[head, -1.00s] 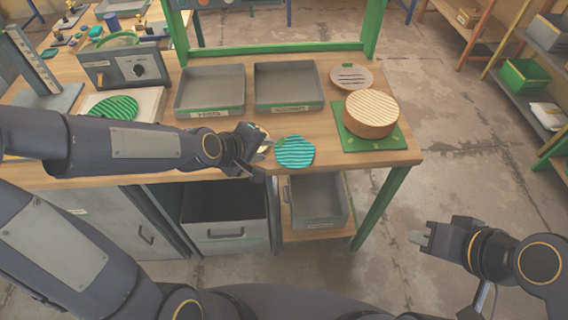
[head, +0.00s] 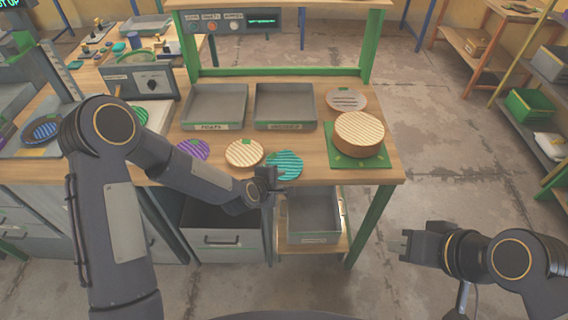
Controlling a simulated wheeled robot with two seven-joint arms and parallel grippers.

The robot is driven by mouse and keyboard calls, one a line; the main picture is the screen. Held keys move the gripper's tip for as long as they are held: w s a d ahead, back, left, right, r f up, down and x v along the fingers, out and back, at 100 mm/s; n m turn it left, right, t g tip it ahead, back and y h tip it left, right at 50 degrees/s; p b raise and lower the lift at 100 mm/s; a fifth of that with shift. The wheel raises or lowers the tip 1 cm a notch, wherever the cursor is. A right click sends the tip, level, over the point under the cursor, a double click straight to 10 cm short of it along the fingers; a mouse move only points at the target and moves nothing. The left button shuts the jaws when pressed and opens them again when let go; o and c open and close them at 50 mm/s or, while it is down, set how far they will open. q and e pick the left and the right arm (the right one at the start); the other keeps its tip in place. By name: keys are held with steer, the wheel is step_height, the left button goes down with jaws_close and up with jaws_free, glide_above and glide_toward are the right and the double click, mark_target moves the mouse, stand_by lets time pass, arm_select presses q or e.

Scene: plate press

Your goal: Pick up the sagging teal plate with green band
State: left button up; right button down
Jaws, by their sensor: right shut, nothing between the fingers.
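The teal plate (head: 287,165) is a round ribbed disc lying near the front edge of the workbench. A small green mark shows at its far rim; I cannot make out any sag. My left gripper (head: 272,180) is at the plate's front-left edge and overlaps it in the head view. Its fingers are small and dark, so I cannot tell whether they are open or touch the plate. My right gripper (head: 404,245) is shut and empty, off the bench to the front right.
A cream plate (head: 244,153) and a purple plate (head: 193,150) lie left of the teal one. Two grey trays (head: 215,125) (head: 284,126) stand behind. A thick round ribbed stack (head: 358,135) sits on a green mat (head: 345,161) at right. A grey plate (head: 346,98) lies behind it.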

arm_select(q)
steer(key=shift+w+d+f, duration=0.25)
steer(key=shift+w+f, duration=0.15)
steer(key=shift+w, duration=0.05)
jaws_close()
steer(key=shift+r, duration=0.1)
